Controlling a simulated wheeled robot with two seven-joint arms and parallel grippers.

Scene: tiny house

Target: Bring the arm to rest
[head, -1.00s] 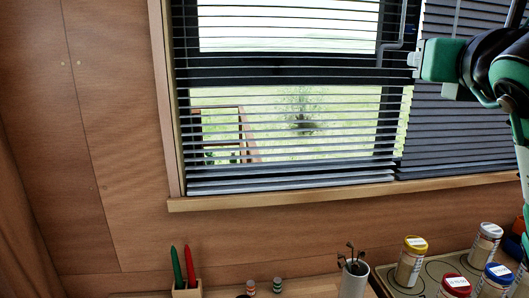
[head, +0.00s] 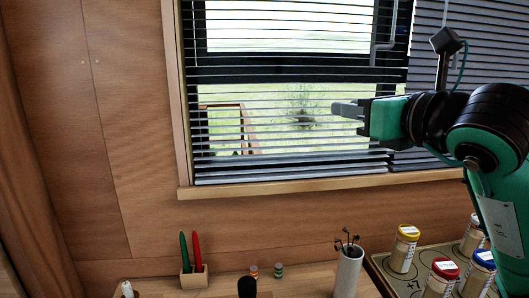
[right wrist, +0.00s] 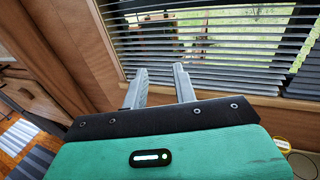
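My right arm comes in from the right in the head view. My right gripper (head: 338,109) is held level in front of the window blinds, pointing left, well above the counter. In the right wrist view its two fingers (right wrist: 159,72) stand apart with nothing between them, so it is open and empty. My left gripper is in neither view.
The window blinds (head: 290,141) hang over a wooden sill (head: 300,184).

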